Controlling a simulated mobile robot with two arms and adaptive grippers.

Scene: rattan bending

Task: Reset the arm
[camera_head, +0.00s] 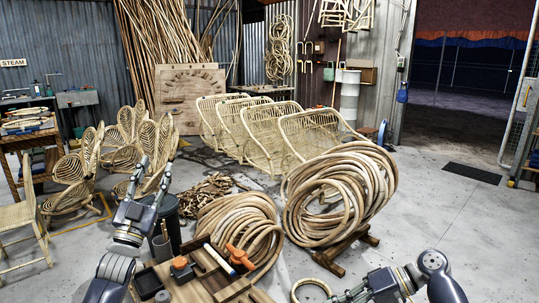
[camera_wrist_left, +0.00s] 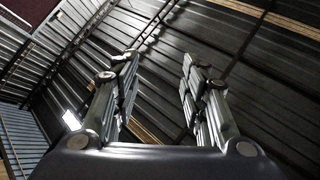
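My left gripper (camera_head: 154,172) is raised at the left of the workbench in the head view, with its fingers pointing up. In the left wrist view its two fingers (camera_wrist_left: 159,62) stand apart with nothing between them. Only roof and wall sheeting show beyond them. My right gripper (camera_head: 345,296) is at the bottom edge of the head view, right of the bench. It is partly cut off, and its finger opening cannot be made out.
A wooden workbench (camera_head: 204,285) with orange-handled tools (camera_head: 240,256) is at bottom centre. A dark bin (camera_head: 166,222) stands close behind my left gripper. Large rattan coils (camera_head: 335,200) and (camera_head: 232,222) lie beyond the bench. Open floor (camera_head: 440,215) is at the right.

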